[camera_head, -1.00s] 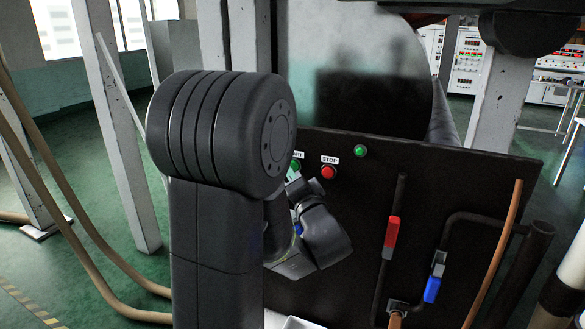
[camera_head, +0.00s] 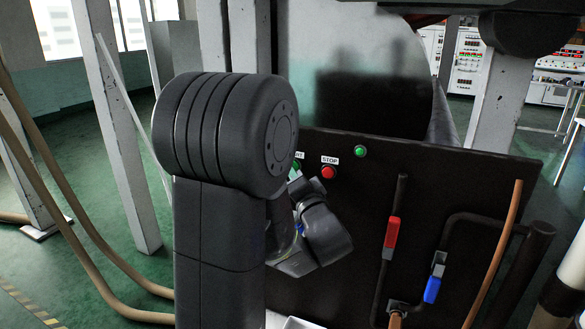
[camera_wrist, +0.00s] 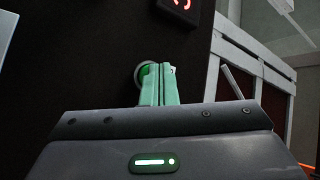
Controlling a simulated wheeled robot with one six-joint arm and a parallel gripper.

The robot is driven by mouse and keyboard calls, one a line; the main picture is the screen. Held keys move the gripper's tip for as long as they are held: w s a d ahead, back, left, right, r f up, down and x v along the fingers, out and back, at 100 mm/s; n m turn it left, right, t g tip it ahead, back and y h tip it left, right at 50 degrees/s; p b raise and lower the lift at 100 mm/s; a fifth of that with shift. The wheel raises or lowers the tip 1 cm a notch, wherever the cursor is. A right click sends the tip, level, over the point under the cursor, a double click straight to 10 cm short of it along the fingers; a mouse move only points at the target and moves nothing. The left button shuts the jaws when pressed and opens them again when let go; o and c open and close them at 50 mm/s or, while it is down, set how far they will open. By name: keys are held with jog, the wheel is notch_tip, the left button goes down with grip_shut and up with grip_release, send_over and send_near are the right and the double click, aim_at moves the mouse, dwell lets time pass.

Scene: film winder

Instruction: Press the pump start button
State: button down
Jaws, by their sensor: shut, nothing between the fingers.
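The green start button (camera_wrist: 141,74) in its grey ring shows in the wrist view, partly hidden behind my fingers. My gripper (camera_wrist: 160,70) is shut and empty, its pale green fingers side by side. The fingertips overlap the button's right part; I cannot tell whether they touch it. In the head view my arm hides most of the start button, and only the end of its label (camera_head: 299,155) shows above. The dark panel (camera_head: 440,190) carries the button.
A red STOP button (camera_head: 328,172) sits just right of the start button, and a green lamp (camera_head: 360,151) is farther right. A red-handled valve (camera_head: 391,232) and a blue-handled valve (camera_head: 433,289) stand on pipes lower right. A glowing red symbol (camera_wrist: 181,5) shows above my fingers.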

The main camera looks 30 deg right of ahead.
dwell(0.6)
jog(key=shift+s+a, duration=0.55)
jog(key=shift+a, duration=0.05)
jog(key=shift+s+a+b, duration=0.5)
jog(key=shift+s+a, duration=1.1)
jog(key=shift+a, duration=0.3)
